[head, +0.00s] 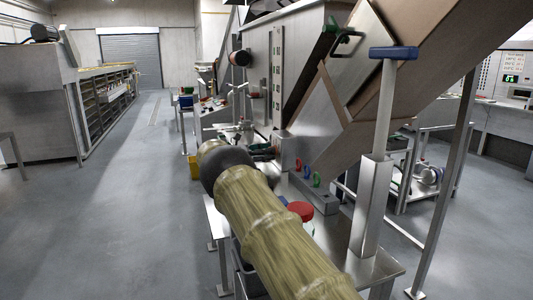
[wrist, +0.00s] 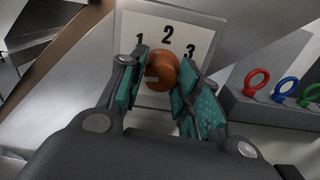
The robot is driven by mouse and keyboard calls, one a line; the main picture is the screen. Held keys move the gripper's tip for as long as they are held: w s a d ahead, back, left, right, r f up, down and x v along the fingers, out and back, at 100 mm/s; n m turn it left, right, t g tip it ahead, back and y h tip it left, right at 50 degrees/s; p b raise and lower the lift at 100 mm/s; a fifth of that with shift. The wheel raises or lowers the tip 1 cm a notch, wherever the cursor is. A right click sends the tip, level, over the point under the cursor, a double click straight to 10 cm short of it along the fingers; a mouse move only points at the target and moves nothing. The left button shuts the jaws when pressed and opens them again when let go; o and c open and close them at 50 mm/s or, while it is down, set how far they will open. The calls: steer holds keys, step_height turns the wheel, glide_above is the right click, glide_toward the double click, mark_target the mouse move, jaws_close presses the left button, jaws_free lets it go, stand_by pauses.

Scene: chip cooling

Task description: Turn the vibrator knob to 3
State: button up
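The orange round knob (wrist: 161,72) sits on a white plate (wrist: 195,22) marked 1, 2 and 3 in the wrist view. The 2 is above the knob, the 1 to its upper left and the 3 to its upper right. A dark notch shows on the knob's left side. My gripper (wrist: 162,75) has one teal-padded finger on each side of the knob, close against it, and looks shut on it. The right finger covers part of the knob's edge. In the head view my arm hides the knob and the fingers.
Red, blue and green rings (wrist: 284,86) stand on a metal block to the right of my gripper. A sloped metal chute (head: 345,90) and an upright post with a blue top (head: 393,53) are close by. Open floor (head: 130,200) lies to the left.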

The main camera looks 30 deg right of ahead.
steer(key=c, duration=0.3)
steer(key=m, duration=0.5)
steer(key=shift+b, duration=0.35)
steer(key=m+b, duration=0.1)
steer(key=m, duration=0.3)
steer(key=m+b, duration=0.2)
steer(key=m, duration=0.2)
steer(key=shift+f+m, duration=0.1)
steer(key=shift+m, duration=0.2)
steer(key=m+b, duration=0.3)
steer(key=m, duration=0.3)
steer(key=shift+f, duration=0.1)
steer(key=m+b, duration=0.3)
steer(key=m, duration=0.3)
steer(key=shift+m, duration=0.4)
